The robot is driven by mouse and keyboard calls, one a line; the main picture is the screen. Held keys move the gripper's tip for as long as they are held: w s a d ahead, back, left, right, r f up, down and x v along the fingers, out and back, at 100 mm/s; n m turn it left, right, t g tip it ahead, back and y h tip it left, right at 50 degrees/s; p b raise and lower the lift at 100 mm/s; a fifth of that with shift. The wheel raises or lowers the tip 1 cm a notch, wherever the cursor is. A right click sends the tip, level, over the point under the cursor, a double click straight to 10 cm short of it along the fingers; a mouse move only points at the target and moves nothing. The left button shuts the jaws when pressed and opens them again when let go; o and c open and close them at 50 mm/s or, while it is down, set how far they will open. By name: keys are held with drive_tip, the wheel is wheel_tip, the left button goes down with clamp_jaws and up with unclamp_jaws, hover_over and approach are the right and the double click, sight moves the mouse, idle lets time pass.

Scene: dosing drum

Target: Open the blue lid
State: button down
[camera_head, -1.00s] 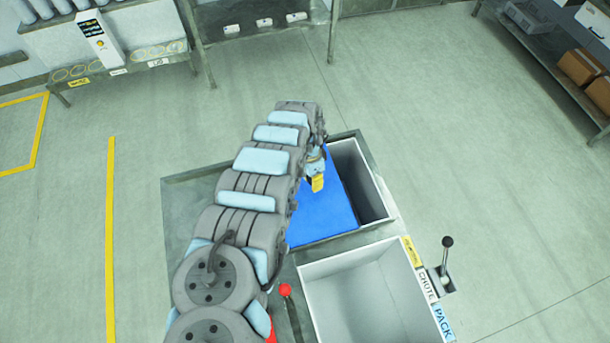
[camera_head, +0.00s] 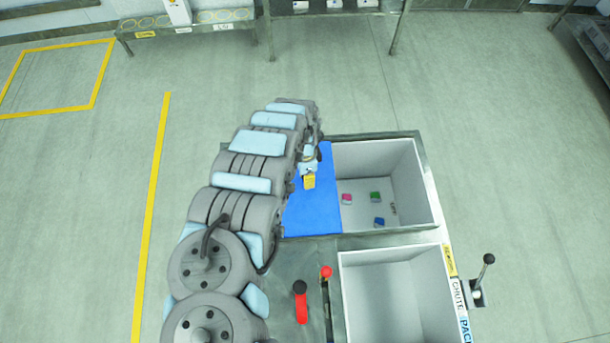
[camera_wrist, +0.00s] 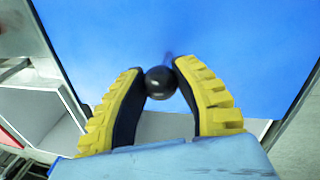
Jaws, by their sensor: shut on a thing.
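The blue lid (camera_head: 312,208) lies flat at the left of the far bin (camera_head: 390,235), and the bin's right part is uncovered. My gripper (camera_head: 309,181) is over the lid, partly hidden by my arm. In the wrist view the yellow fingers of my gripper (camera_wrist: 161,84) are shut on a dark round knob (camera_wrist: 160,83) in front of the blue lid (camera_wrist: 215,35). Several small items, among them a pink one (camera_head: 347,198), a green one (camera_head: 376,196) and a blue one (camera_head: 379,222), lie on the bin floor.
A second, empty pale bin (camera_head: 400,300) stands nearer. A lever with a black knob (camera_head: 488,259) is at its right. A red lever (camera_head: 301,302) and a red knob (camera_head: 326,271) are beside my arm. A bench (camera_head: 190,27) stands at the back.

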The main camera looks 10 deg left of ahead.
drive_tip(key=c, duration=0.7)
unclamp_jaws()
drive_tip(key=shift+w+a+r, duration=0.2)
drive_tip(key=shift+w+r, duration=0.15)
drive_tip(key=shift+r, duration=1.6)
drive_tip(key=shift+w+a+r, duration=0.15)
drive_tip(key=shift+w+r, duration=0.2)
drive_tip(key=shift+r, duration=1.6)
drive_tip(key=shift+w+a+r, duration=0.2)
drive_tip(key=shift+w+r, duration=0.15)
drive_tip(key=shift+r, duration=1.6)
